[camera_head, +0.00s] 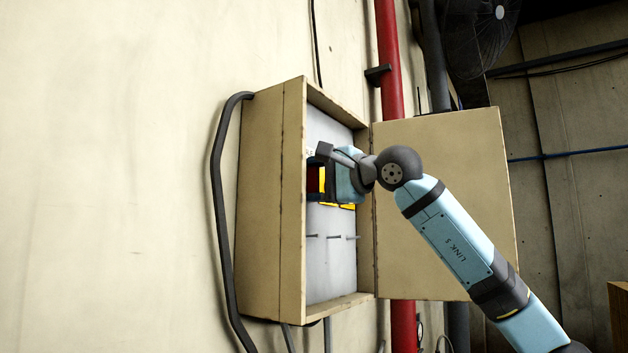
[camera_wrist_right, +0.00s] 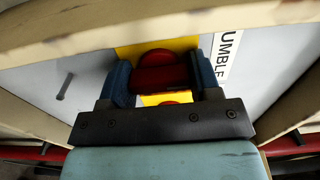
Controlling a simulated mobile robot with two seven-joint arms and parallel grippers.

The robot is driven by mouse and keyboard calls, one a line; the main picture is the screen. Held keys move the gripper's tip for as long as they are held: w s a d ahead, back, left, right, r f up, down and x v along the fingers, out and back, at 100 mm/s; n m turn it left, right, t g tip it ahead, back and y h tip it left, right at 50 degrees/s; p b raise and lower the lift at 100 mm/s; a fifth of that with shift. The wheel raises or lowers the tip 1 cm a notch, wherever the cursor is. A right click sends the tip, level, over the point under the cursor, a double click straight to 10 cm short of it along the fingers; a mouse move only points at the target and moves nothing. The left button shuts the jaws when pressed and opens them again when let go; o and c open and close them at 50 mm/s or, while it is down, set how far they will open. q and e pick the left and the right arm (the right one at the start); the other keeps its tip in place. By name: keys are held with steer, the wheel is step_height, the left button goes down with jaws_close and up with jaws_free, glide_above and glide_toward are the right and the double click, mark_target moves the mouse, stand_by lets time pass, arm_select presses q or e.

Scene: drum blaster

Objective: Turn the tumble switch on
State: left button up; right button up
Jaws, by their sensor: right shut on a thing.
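The tumble switch is a red knob on a yellow plate inside an open wall box (camera_head: 272,200). In the right wrist view the red knob (camera_wrist_right: 160,72) sits between the two blue fingers of my right gripper (camera_wrist_right: 162,80), which is shut on it. The yellow plate (camera_wrist_right: 183,44) shows behind it, and a label (camera_wrist_right: 230,45) reading "UMBLE" is beside it. In the head view my right gripper (camera_head: 318,178) reaches into the box and hides most of the switch; a dark red part and some yellow show. My left gripper is not in view.
The box door (camera_head: 450,200) stands open to the right, behind my right arm. Several small pegs (camera_head: 333,237) stick out of the panel below the switch. A red pipe (camera_head: 390,60) and a black cable (camera_head: 218,200) run along the wall.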

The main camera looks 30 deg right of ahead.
steer(key=o, duration=0.6)
steer(key=shift+o, duration=0.2)
steer(key=shift+s+d, duration=0.25)
steer(key=shift+s, duration=0.25)
steer(key=b+v, duration=0.3)
steer(key=v, duration=0.9)
steer(key=shift+s, duration=0.4)
